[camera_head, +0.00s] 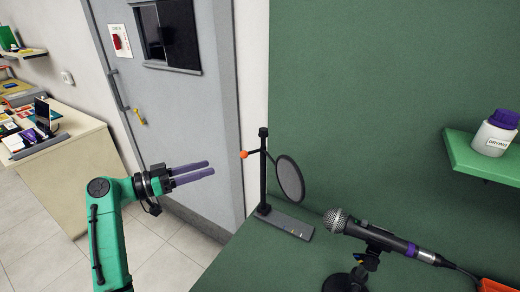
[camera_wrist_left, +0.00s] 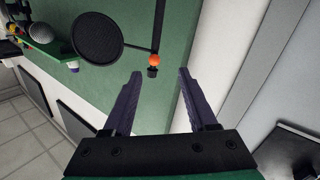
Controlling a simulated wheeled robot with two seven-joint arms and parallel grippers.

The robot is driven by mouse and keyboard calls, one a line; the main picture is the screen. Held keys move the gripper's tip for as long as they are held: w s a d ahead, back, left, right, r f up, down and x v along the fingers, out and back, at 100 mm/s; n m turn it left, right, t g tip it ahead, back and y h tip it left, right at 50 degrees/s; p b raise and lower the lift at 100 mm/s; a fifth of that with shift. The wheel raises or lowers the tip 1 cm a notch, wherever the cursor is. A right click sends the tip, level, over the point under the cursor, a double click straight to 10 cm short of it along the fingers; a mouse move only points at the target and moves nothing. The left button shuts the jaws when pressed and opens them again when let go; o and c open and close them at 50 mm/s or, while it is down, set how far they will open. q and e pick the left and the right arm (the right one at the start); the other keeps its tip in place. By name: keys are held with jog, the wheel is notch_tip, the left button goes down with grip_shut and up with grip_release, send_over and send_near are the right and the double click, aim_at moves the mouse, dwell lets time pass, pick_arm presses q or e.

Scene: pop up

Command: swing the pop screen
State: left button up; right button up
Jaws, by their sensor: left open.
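The pop screen (camera_head: 290,178) is a dark round disc on an arm from a black upright post (camera_head: 263,170) with a grey base plate (camera_head: 286,222) on the green table. An orange knob (camera_head: 244,155) sticks out to the left of the post. In the left wrist view the pop screen (camera_wrist_left: 98,37) and the orange knob (camera_wrist_left: 155,60) lie ahead, the knob just beyond the fingertips. My left gripper (camera_head: 212,168) has purple fingers and is to the left of the knob, apart from it. In the left wrist view its fingers (camera_wrist_left: 160,75) are open and empty. My right gripper is not in view.
A microphone (camera_head: 375,236) on a stand is right of the base plate. A green shelf (camera_head: 480,158) with a purple-capped jar (camera_head: 494,135) is at the right. A grey door (camera_head: 165,100) and a beige counter (camera_head: 75,160) are at the left.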

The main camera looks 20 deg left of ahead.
pick_arm(q)
jog(key=r, duration=0.2)
jog(key=p, duration=0.4)
send_near(249, 153)
jog(key=x, duration=0.3)
jog(key=shift+m+h, duration=0.3)
jog(key=x, duration=0.2)
jog(key=p+x, duration=0.1)
jog(key=x, duration=0.4)
jog(key=shift+w+a+f+p, duration=0.1)
jog(key=shift+w+f+p, duration=0.1)
jog(key=shift+f+p, duration=0.1)
grip_shut()
